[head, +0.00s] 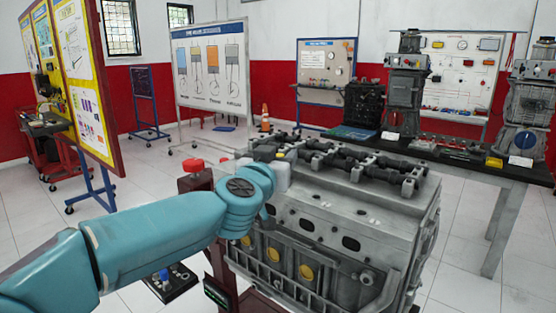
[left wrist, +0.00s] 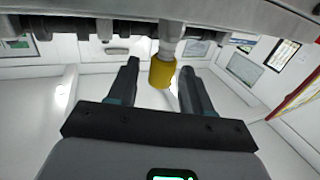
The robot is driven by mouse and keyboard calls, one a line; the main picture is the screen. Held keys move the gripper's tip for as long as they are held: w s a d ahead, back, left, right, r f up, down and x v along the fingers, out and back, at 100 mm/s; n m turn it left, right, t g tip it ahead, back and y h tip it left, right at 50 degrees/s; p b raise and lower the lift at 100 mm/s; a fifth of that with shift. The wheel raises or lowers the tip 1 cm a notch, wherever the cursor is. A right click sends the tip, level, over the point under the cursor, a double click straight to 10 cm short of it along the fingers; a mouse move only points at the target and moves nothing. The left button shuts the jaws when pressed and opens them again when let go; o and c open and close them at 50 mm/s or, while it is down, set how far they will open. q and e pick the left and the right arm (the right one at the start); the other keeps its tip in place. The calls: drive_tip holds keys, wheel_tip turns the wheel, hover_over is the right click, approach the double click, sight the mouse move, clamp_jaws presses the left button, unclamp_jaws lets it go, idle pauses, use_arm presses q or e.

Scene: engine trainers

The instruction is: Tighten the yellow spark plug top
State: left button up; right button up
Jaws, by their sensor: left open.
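The yellow spark plug top (left wrist: 162,72) shows in the left wrist view as a short yellow cylinder on a grey stem below the engine edge at the top of the picture. My left gripper (left wrist: 161,78) is open, with one finger on each side of the plug top. A gap shows on both sides of it, wider on the left. In the head view my left gripper (head: 281,174) is at the near left end of the engine block (head: 345,215), partly hidden by my wrist. A small yellow patch shows there; I cannot tell whether it is the plug top. My right gripper is out of view.
Black shafts (head: 355,160) run along the engine top, close to my left gripper. A red knob (head: 193,165) stands left of it. A workbench (head: 470,160) with engine parts is behind right. An orange cone (head: 265,117) and display boards stand behind. Open floor lies at the left.

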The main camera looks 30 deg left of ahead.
use_arm(q)
drive_tip(key=shift+w+a, duration=0.1)
drive_tip(key=shift+w, duration=0.2)
drive_tip(key=shift+s, duration=0.1)
drive_tip(key=shift+c, duration=0.3)
clamp_jaws()
